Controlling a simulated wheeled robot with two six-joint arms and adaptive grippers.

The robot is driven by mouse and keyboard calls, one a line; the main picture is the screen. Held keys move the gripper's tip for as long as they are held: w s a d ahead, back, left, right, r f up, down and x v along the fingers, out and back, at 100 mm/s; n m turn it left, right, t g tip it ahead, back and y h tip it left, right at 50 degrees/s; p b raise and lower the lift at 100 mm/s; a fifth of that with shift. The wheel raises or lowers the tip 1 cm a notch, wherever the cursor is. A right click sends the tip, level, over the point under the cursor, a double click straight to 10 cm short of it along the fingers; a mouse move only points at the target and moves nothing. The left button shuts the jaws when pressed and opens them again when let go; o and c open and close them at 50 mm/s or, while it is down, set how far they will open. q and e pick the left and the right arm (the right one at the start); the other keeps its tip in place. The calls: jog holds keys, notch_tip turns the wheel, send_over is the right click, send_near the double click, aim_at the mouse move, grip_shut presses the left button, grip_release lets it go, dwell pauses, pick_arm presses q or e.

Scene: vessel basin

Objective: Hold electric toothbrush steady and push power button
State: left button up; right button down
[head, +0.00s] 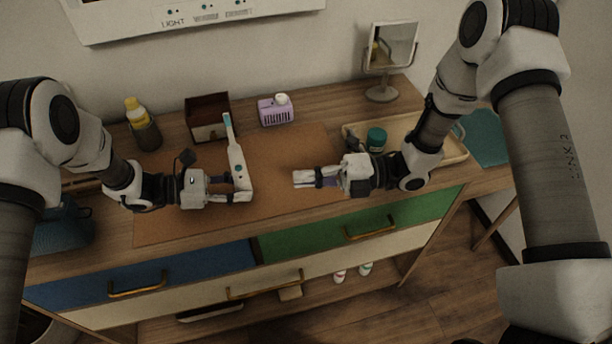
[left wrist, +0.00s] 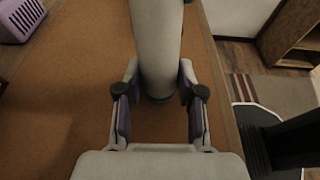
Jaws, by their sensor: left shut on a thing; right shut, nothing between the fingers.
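The electric toothbrush (head: 236,157) is white with a teal-and-white head and a dark spot on its handle. It stands roughly upright above the brown mat, in the middle of the head view. My left gripper (head: 243,190) is shut on its lower handle from the left. In the left wrist view the pale handle (left wrist: 156,45) lies between the two fingers of the left gripper (left wrist: 158,98). My right gripper (head: 300,179) is shut and empty, to the right of the toothbrush and apart from it, with its fingers pointing left. The power button is too small to make out surely.
The brown mat (head: 285,150) covers the middle of the dresser top. Behind it stand a yellow-capped bottle (head: 137,112), a brown box (head: 208,131), a purple holder (head: 276,113) and a mirror (head: 391,50). A tray (head: 455,151) with a teal-lidded jar (head: 376,138) lies at right.

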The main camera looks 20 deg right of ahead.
pick_arm(q)
jog(key=o, duration=0.9)
jog(key=shift+o, duration=0.2)
jog(key=shift+a, duration=0.1)
jog(key=v, duration=0.7)
jog(key=shift+a+r, duration=0.1)
jog(key=shift+a, duration=0.05)
